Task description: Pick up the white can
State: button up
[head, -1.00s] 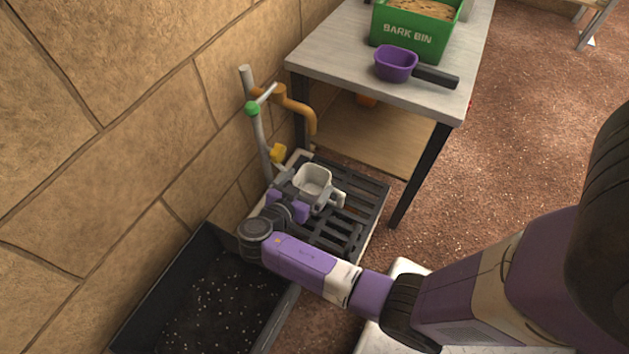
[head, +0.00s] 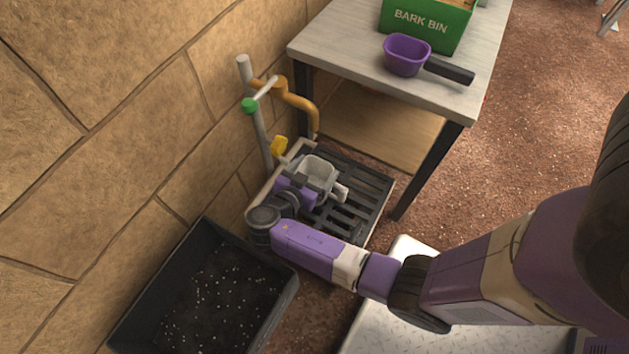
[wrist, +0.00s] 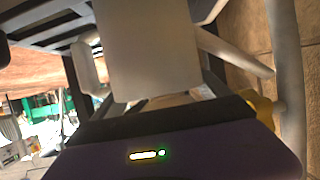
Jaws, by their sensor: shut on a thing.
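The white can (head: 319,171) is a squarish, open-topped container over the dark slatted grate in the head view. My gripper (head: 314,186) is shut on it, with its fingers on either side of the can. In the wrist view the can's pale side (wrist: 150,60) fills the middle between the fingers. Whether its base touches the grate is hidden. The can looks roughly upright and its inside looks empty.
A standpipe (head: 257,120) with an orange pipe and green knob stands close behind, by the stone wall. A dark soil trough (head: 150,305) lies at lower left.

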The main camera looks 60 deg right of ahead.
jog(key=shift+c, duration=0.9)
jog(key=shift+r, duration=0.15)
jog(key=shift+r+p, duration=0.4)
jog(key=shift+r, duration=0.2)
jog(key=a+r+p, duration=0.4)
jog(key=r, duration=0.9)
jog(key=shift+r+p, duration=0.2)
jog(key=shift+p, duration=0.15)
